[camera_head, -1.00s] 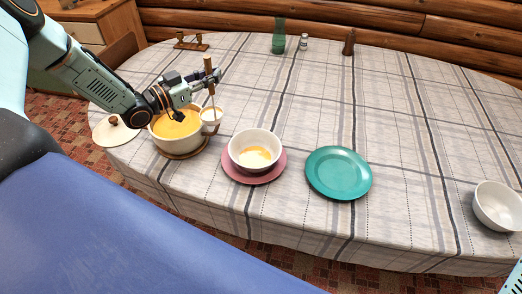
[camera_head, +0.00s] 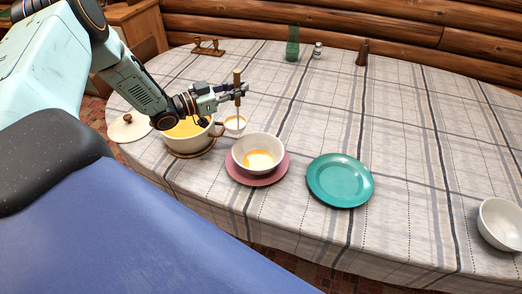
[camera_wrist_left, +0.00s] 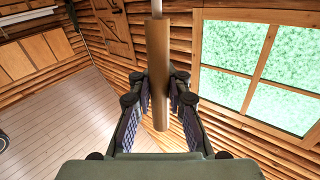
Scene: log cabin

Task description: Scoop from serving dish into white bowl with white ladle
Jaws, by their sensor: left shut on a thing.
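My left gripper (camera_head: 239,91) is shut on the wooden handle of the white ladle (camera_head: 235,124), which it holds upright. The handle also shows between the fingers in the left wrist view (camera_wrist_left: 157,80). The ladle's cup is at the right side of the serving dish (camera_head: 197,145), on the side toward the white bowl, and some orange shows in it. The serving dish is a pale pot of orange soup, partly hidden by my gripper. The white bowl (camera_head: 243,145) stands to the right with some orange soup in its bottom. My right gripper is not in view.
The white bowl sits on a pink plate (camera_head: 237,179). A teal plate (camera_head: 340,181) lies to its right, and another white bowl (camera_head: 500,223) is at the far right. A pale lid (camera_head: 128,130) lies left of the dish. A green glass (camera_head: 292,45) and shakers stand at the back.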

